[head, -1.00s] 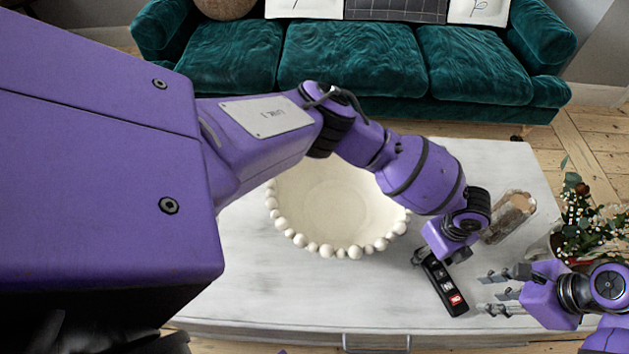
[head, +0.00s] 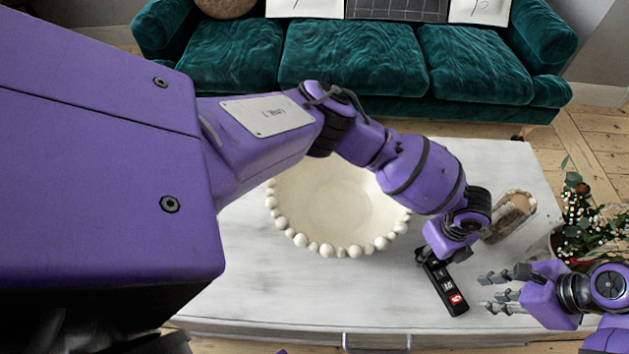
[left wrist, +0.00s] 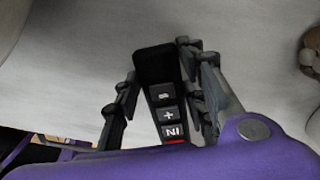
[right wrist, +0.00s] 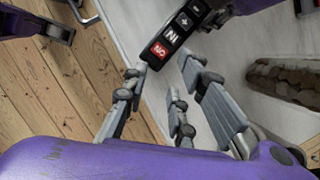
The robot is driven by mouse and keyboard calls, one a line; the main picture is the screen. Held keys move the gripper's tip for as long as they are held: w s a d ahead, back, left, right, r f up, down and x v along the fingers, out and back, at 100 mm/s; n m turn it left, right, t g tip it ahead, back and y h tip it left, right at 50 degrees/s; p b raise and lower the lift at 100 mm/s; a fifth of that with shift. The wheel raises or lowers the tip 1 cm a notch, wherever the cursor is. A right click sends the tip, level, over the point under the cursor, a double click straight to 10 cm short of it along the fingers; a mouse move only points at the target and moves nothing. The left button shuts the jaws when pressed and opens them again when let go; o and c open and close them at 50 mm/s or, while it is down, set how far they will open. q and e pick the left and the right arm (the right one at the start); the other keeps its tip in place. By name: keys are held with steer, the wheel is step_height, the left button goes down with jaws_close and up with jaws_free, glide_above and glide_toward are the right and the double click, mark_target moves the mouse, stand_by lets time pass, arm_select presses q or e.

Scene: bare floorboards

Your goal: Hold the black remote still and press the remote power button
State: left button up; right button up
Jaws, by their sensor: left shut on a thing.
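The black remote (head: 449,291) lies on the white table, with a red button (head: 456,299) at its near end and several pale-marked buttons behind it. My left gripper (head: 438,256) is shut on the remote's far part, with fingers on both sides; in the left wrist view the remote (left wrist: 157,68) lies between the fingers. My right gripper (head: 484,294) is open and empty, just right of the remote's near end. In the right wrist view, the red button (right wrist: 159,51) shows beyond the spread fingers (right wrist: 160,80), apart from them. Which button is power I cannot tell.
A white bowl with a beaded rim (head: 340,250) stands left of the remote. A brown-and-white oblong object (head: 511,214) lies behind it. A plant with white flowers (head: 580,218) is at the right. The table's front edge is near; a green sofa (head: 350,60) is behind.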

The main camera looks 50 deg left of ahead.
jaws_close()
stand_by(1.1)
